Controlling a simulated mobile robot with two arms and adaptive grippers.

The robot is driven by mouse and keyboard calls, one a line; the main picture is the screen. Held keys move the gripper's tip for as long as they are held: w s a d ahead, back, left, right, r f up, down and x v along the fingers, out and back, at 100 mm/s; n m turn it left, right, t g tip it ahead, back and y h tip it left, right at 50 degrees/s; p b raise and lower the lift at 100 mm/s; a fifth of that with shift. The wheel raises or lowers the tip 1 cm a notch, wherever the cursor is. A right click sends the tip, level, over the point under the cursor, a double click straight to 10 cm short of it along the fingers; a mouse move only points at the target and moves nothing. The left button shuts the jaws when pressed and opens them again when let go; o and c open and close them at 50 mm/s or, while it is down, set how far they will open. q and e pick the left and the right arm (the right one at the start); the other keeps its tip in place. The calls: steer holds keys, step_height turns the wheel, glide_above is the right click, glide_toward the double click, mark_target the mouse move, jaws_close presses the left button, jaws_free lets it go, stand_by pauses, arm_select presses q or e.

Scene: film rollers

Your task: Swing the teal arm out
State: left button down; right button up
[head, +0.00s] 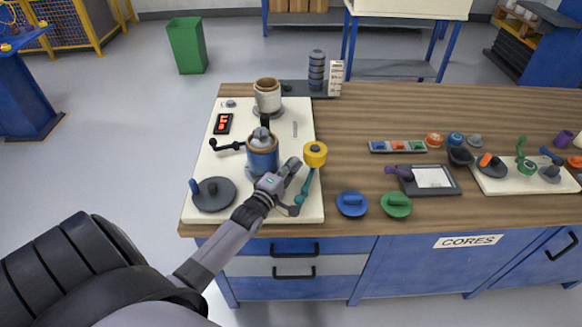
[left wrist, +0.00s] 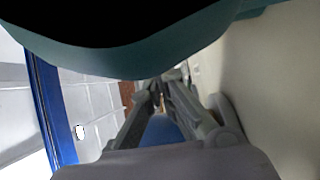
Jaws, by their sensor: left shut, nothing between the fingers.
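The teal arm (head: 307,187) is a slim bar on the white board, with a yellow roller (head: 315,154) at its far end. Its near end is at the board's front right corner. My left gripper (head: 293,163) is shut and empty, just left of the teal arm and beside the blue roller cylinder (head: 262,160). In the left wrist view, my shut fingers (left wrist: 162,88) point away, and a wide teal piece (left wrist: 130,60) crosses close in front of the camera. I cannot tell whether the gripper touches the arm. My right gripper is out of view.
The white board (head: 230,160) also bears a grey disc (head: 214,194), a white cup (head: 267,95) and a red display (head: 223,123). Blue (head: 352,204) and green (head: 396,205) knobbed discs lie right of the board. Bare wood lies behind them.

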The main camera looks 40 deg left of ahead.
arm_select(q)
steer(key=shift+w+d+f+m+h+b, duration=0.15)
steer(key=shift+f+m+h+b, duration=0.15)
steer(key=shift+m+h+b, duration=0.4)
steer(key=shift+h, duration=0.6)
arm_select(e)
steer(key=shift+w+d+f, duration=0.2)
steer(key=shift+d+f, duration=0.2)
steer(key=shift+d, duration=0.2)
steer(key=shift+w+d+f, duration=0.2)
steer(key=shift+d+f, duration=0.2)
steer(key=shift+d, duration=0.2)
arm_select(q)
steer(key=shift+w, duration=0.1)
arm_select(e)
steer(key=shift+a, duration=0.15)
